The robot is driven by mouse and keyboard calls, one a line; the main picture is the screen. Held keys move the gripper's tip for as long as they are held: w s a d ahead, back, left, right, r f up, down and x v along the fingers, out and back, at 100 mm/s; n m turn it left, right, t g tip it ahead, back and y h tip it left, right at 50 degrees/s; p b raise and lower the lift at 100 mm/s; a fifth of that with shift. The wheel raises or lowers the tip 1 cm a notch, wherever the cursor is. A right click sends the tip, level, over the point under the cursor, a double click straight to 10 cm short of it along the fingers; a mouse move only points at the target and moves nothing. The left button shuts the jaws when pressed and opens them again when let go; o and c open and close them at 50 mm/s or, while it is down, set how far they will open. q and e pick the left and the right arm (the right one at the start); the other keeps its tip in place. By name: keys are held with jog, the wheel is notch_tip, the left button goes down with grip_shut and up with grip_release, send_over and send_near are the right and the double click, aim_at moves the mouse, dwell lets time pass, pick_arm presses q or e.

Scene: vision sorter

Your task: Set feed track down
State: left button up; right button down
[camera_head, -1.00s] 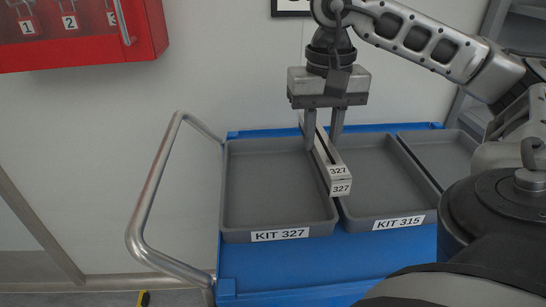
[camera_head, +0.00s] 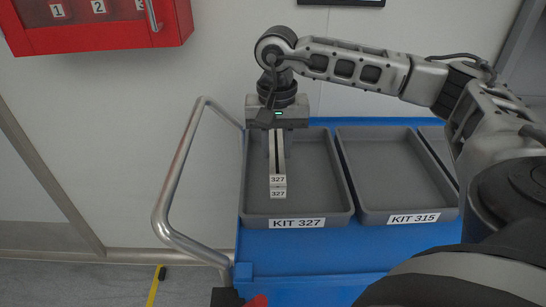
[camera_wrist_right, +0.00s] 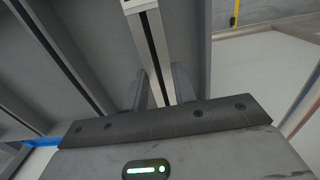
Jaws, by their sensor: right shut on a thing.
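The feed track (camera_head: 278,170) is a light grey bar with a dark slot along its top and two 327 labels on its near end. My right gripper (camera_head: 277,135) is shut on its far part and holds it over the tray labelled KIT 327 (camera_head: 335,204). The track points toward the tray's front wall; I cannot tell whether it touches the tray floor. In the right wrist view the track (camera_wrist_right: 153,45) runs between the two fingers (camera_wrist_right: 157,92). My left gripper is not in view.
The KIT 315 tray (camera_head: 395,165) stands to the right on the blue cart (camera_head: 300,255), with another tray partly hidden beyond. A metal cart handle (camera_head: 172,170) rises at the left. A red cabinet (camera_head: 95,25) hangs on the wall. Both labelled trays look otherwise empty.

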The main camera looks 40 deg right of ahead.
aim_at(273, 151)
jog(key=shift+w+a+f, duration=0.15)
jog(key=shift+w+f, duration=0.2)
jog(key=shift+f, duration=1.8)
jog(key=c, duration=1.1)
grip_release()
notch_tip(273, 151, up, 12)
jog(key=shift+r, duration=0.2)
